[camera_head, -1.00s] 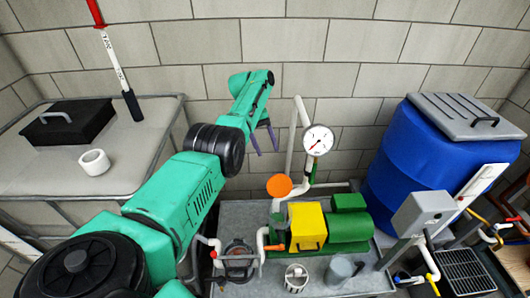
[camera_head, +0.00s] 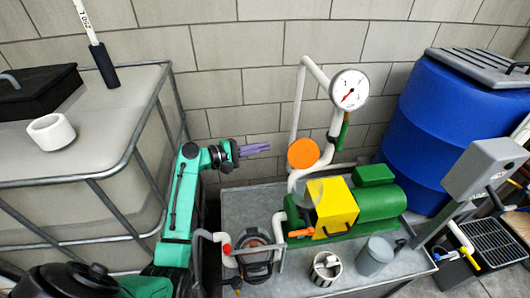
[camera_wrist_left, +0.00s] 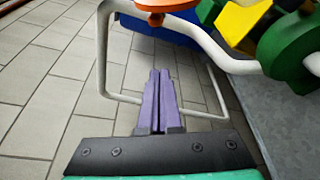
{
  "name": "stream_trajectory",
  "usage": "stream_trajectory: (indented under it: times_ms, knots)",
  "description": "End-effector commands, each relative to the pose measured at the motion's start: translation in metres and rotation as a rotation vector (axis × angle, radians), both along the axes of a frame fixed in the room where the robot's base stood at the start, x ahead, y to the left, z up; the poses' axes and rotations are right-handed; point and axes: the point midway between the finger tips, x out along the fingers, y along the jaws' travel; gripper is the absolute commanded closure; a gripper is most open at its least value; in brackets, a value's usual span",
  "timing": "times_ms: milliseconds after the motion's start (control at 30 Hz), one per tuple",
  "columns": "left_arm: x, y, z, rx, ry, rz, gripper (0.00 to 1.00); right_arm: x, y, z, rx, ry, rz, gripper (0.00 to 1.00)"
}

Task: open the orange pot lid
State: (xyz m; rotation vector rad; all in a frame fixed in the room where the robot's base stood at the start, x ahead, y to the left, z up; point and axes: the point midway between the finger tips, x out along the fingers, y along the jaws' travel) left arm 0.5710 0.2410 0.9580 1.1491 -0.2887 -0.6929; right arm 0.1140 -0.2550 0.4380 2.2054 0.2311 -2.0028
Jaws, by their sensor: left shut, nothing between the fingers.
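In the left wrist view, the shut fingers (camera_wrist_left: 158,75) point up the picture, below the orange disc (camera_wrist_left: 162,5), which the top edge cuts. Depth between fingers and lid is hard to tell. My right gripper is out of view.
White pipes with a gauge (camera_head: 349,90) rise behind the lid. The yellow box (camera_head: 334,209) and green pump (camera_head: 384,205) stand to its right. A caged tank (camera_head: 140,95) is at left, a blue barrel (camera_head: 420,130) at right. A can (camera_head: 325,270) and jug (camera_head: 374,256) stand in front.

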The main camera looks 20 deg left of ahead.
Motion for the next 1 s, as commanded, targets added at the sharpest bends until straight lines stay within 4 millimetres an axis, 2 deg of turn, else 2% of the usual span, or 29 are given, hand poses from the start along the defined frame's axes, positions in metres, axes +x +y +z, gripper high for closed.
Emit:
stream_trajectory:
  times_ms: [100,167,433,500,600,733,1000]
  knots:
    - [0.016,-0.014,0.002,-0.001,0.000,-0.003,1.00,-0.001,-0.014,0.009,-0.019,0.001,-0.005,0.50]
    - [0.026,-0.022,0.000,-0.001,0.001,-0.003,1.00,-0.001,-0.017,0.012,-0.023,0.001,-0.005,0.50]
    - [0.071,-0.060,-0.009,0.003,0.001,-0.004,1.00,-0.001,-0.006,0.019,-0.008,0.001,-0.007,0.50]
    - [0.057,-0.067,0.002,0.004,0.003,-0.004,1.00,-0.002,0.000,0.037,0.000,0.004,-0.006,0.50]
    - [0.046,-0.074,0.006,0.005,0.002,-0.004,1.00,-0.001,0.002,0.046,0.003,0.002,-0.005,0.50]
    - [0.039,-0.077,0.007,0.006,0.002,-0.003,1.00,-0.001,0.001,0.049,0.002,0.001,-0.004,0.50]
    - [0.038,-0.077,0.005,0.007,0.000,-0.003,1.00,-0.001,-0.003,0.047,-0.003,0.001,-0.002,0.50]
